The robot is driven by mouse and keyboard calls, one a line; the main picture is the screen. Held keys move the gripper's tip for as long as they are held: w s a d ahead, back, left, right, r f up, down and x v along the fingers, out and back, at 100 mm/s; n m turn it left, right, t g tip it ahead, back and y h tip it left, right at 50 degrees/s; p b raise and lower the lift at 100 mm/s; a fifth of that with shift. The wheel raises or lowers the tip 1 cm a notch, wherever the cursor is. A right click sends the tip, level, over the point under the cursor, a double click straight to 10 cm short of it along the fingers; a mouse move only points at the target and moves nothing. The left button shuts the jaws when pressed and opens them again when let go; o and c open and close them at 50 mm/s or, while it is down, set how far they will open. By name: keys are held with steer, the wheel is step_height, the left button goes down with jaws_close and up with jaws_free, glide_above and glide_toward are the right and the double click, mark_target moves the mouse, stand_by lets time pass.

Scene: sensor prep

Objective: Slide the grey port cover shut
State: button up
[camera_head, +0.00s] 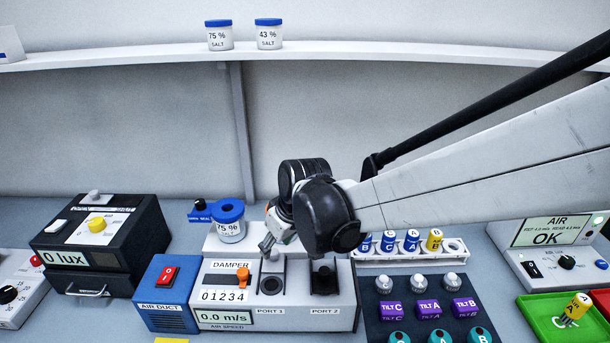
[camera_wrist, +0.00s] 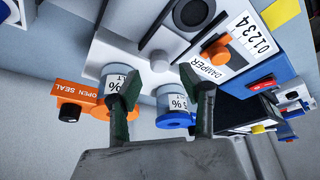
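The grey port cover (camera_head: 272,265) lies behind the round PORT 1 opening (camera_head: 271,286) on the white-topped unit, so this opening shows uncovered. In the wrist view a pale knob (camera_wrist: 159,62) stands just past my fingertips, seemingly on the cover. The PORT 1 ring (camera_wrist: 193,13) shows farther up there. My gripper (camera_head: 267,243) is above the back of the unit, near the cover. In the wrist view my gripper (camera_wrist: 160,82) has its two fingers well apart with nothing held between them. Whether a finger touches the knob cannot be told.
A blue-lidded salt jar (camera_head: 231,224) stands close left of my gripper. An orange-lidded jar (camera_wrist: 115,88) and an orange OPEN SEAL box (camera_wrist: 80,97) show in the wrist view. The orange damper knob (camera_head: 243,274) and black PORT 2 piece (camera_head: 324,279) flank PORT 1.

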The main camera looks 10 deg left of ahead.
mark_target(273, 252)
steer(key=shift+x, duration=1.8)
jaws_close()
